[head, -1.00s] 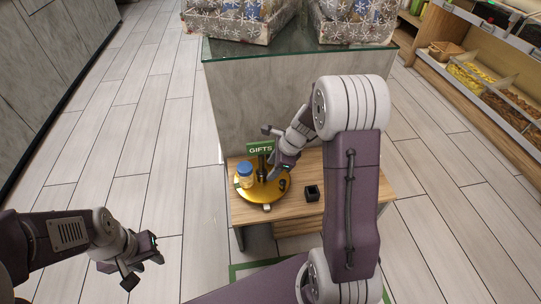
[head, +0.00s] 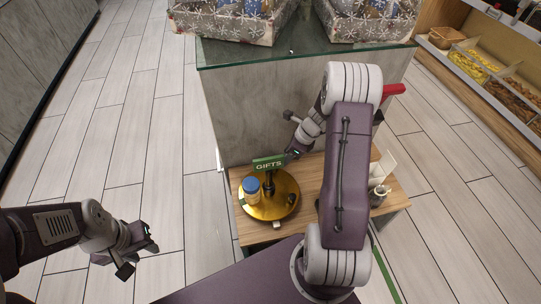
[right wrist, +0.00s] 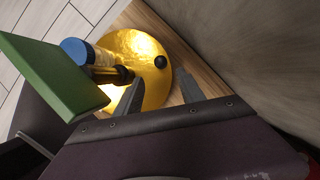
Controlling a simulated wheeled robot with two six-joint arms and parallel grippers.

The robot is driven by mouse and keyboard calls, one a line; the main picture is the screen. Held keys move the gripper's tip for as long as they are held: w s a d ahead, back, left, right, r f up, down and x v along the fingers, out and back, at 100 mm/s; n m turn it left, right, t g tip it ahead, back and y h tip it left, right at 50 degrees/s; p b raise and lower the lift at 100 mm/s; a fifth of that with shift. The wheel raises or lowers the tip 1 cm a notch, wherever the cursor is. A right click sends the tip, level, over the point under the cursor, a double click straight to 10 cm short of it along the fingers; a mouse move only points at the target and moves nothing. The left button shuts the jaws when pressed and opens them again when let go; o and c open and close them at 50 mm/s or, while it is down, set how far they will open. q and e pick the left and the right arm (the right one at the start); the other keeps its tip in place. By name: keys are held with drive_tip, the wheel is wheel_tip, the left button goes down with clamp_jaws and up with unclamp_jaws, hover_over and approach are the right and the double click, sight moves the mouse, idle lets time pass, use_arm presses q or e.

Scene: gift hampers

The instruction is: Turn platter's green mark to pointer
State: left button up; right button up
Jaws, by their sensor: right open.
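The round gold platter (head: 284,206) lies on a small wooden table. A jar with a blue lid (head: 250,184) stands on it, beside a dark post with a green GIFTS sign (head: 268,164). A small pale block (head: 276,225), perhaps the pointer, sits at its front edge. I see no green mark on the rim. In the right wrist view, a black knob (right wrist: 160,62) shows on the platter (right wrist: 150,90). My right gripper (right wrist: 158,76) is open, its fingers either side of the knob's line, apparently above it. My left gripper (head: 140,256) is open and empty, left of the table.
The wooden table (head: 250,233) stands against a grey counter with a glass top (head: 300,52) holding snowflake-patterned boxes. A white card (head: 384,166) and a small jug (head: 379,195) stand at the table's right. My right arm hides part of the tabletop. The floor at left is clear.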

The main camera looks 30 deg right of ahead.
drive_tip(key=b+x, duration=0.6)
drive_tip(key=x, duration=0.3)
drive_tip(key=shift+w+f, duration=0.1)
drive_tip(key=shift+w, duration=0.05)
clamp_jaws()
drive_tip(key=shift+a, duration=0.1)
idle(1.1)
